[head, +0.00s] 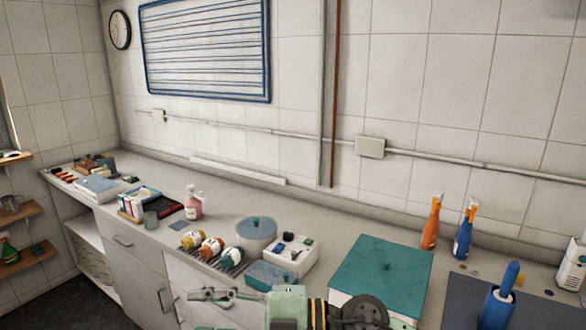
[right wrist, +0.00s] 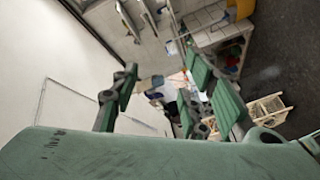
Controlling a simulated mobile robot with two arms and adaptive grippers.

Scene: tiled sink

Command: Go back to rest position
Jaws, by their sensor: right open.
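My right gripper (head: 212,296) shows at the bottom centre of the head view, with its green body to the right and its fingers pointing left. It hangs in front of the counter. The right wrist view also shows the right gripper (right wrist: 165,95), with its green fingers spread apart and nothing between them. My left gripper is not in view.
The grey counter (head: 340,222) runs along the tiled wall. Near the gripper are a teal-lidded box (head: 380,272), a small teal-lidded container (head: 270,276), a white box (head: 291,258) and several bottles on a rack. A wooden crate (right wrist: 262,112) stands on the dark floor.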

